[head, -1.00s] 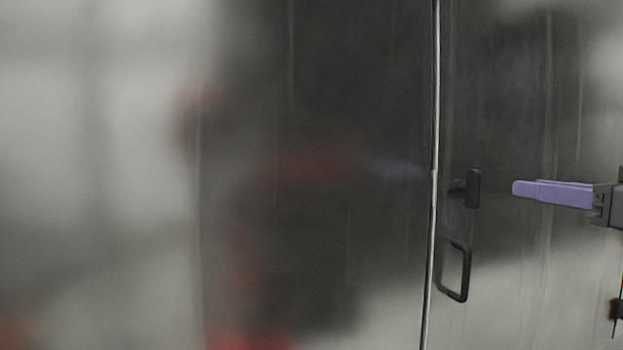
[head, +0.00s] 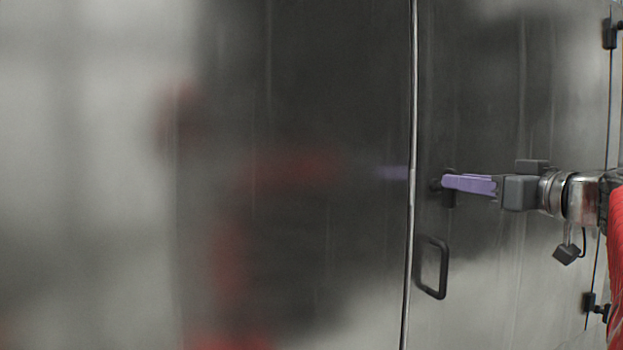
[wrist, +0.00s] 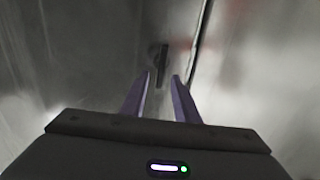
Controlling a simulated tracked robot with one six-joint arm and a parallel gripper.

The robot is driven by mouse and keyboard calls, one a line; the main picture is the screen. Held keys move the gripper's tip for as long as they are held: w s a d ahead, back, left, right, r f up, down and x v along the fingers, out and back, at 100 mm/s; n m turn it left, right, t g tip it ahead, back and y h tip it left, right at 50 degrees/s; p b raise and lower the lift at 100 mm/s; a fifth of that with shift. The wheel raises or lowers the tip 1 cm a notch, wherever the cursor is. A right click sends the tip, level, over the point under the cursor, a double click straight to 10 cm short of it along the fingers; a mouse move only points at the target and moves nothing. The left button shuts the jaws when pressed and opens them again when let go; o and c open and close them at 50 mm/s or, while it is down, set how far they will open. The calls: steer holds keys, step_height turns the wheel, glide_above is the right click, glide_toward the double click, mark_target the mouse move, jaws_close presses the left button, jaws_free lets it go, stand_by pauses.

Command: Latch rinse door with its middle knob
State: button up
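The rinse door (head: 500,100) is a dull metal panel on the right in the head view, right of a bright vertical edge. Its dark knob (head: 448,199) sits near that edge, mostly hidden behind my gripper (head: 446,183). In the wrist view the knob (wrist: 162,62) is an upright dark bar just beyond the fingertips, in line with the gap between them. My gripper (wrist: 161,76) is open, with two purple fingers apart and nothing between them. In the head view the fingers overlap the knob; contact cannot be told.
A dark loop handle (head: 432,267) is on the door below the knob. Hinges (head: 596,307) show at the door's right edge. A large blurry reflective metal panel (head: 330,250) fills the left. The space in front of the door looks free.

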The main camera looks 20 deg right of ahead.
mark_target(450, 207)
steer(key=shift+w, duration=1.95)
steer(key=shift+c, duration=0.4)
jaws_close()
